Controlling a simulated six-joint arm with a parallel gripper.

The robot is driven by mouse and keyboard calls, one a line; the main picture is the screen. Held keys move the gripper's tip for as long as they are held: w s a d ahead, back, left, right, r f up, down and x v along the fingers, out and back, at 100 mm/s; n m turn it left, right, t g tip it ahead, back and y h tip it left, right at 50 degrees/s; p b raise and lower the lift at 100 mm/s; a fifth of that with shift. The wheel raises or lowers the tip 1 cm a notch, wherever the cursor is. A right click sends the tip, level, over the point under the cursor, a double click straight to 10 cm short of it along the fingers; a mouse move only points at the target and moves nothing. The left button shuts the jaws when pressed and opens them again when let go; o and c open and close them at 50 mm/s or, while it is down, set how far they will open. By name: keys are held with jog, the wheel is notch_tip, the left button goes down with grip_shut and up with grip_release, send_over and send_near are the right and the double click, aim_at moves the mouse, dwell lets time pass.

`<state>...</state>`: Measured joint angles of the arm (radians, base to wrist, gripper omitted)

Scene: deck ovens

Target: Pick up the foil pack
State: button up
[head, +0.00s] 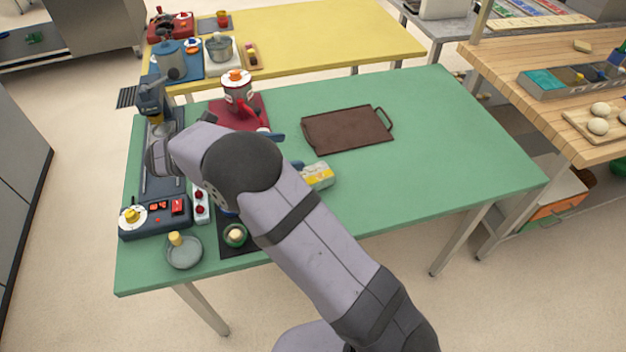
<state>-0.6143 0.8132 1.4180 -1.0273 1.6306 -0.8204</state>
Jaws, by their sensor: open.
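A small silver-grey and yellow pack (318,176), which looks like the foil pack, lies on the green table (430,150) just right of my arm's large dark joint. Its left end is partly covered by my arm. A small blue piece shows at that end, and I cannot tell whether it belongs to the pack. My arm crosses the table from the lower right and bends to the upper left, with its wrist end well left of the pack. I cannot make out my gripper's fingers. Nothing is seen touching the pack's visible right end.
A brown tray (348,131) lies behind the pack. A red-and-white pot (237,88) stands on a red mat (252,112). A dark machine (155,216) with knobs and a grey dish (184,252) stand at left. The table's right side is clear.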

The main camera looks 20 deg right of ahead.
send_near(306, 176)
jog(key=x, duration=0.3)
jog(key=shift+s+d+f, duration=0.15)
jog(key=shift+d, duration=0.2)
jog(key=shift+p+x, duration=0.85)
jog(key=shift+x, duration=0.8)
jog(key=shift+p+x, duration=0.8)
jog(key=shift+x, duration=1.25)
jog(key=shift+a, duration=0.1)
jog(key=c, duration=1.3)
